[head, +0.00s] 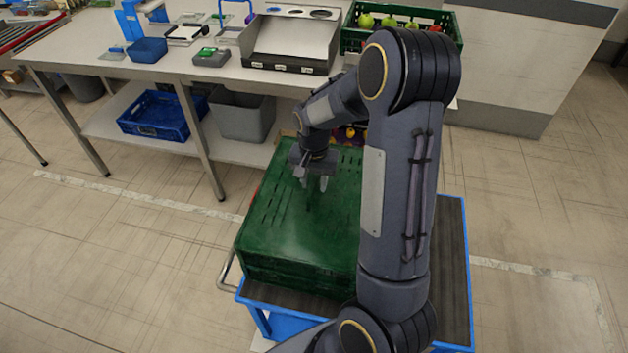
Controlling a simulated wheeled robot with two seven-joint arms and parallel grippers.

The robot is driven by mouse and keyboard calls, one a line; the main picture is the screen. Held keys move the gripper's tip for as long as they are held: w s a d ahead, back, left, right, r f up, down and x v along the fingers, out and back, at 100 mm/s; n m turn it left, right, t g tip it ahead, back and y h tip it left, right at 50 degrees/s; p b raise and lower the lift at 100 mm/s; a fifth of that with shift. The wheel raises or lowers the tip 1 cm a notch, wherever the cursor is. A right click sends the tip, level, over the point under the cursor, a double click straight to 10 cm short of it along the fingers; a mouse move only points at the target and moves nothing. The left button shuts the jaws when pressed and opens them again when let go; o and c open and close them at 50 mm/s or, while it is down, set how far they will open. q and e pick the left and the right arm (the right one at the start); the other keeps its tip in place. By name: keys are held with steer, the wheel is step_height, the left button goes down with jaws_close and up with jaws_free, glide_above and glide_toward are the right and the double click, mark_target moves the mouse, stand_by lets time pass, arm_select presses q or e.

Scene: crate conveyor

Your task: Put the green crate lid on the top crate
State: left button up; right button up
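The green crate lid (290,225) lies flat over the green crate (295,277) on the blue cart, with slots along its edges. Fruit (352,134) shows past the lid's far edge, so I cannot tell if the lid sits fully seated. My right gripper (314,184) points down at the lid's far half, its fingertips at or just above the surface. The fingers look a little apart, but I cannot tell whether they grip part of the lid. My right arm hides the right side of the lid and crate. My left gripper is not in view.
The blue cart (455,260) has a dark top with free room right of the crate. A workbench (180,70) stands behind, with a green fruit crate (452,22), a scale and a blue bin (147,50). A blue crate (150,117) and grey bin (243,117) sit on its lower shelf.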

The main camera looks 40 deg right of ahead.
mark_target(314, 184)
step_height(314, 184, up, 12)
steer(key=s+a+r+n+t+y, duration=0.1)
steer(key=s+a+n+t+y, duration=0.1)
steer(key=s+a+n, duration=0.2)
steer(key=s+a+r+n+t+y, duration=0.1)
steer(key=s+a+r+n+t, duration=0.1)
steer(key=s+a, duration=0.9)
steer(key=s+n+t, duration=0.1)
steer(key=s+n, duration=0.1)
steer(key=s, duration=0.2)
steer(key=shift+s+a+r+n+t+y, duration=0.2)
steer(key=shift+a+r+n+t+y, duration=0.1)
steer(key=shift+y, duration=0.1)
stand_by(0.8)
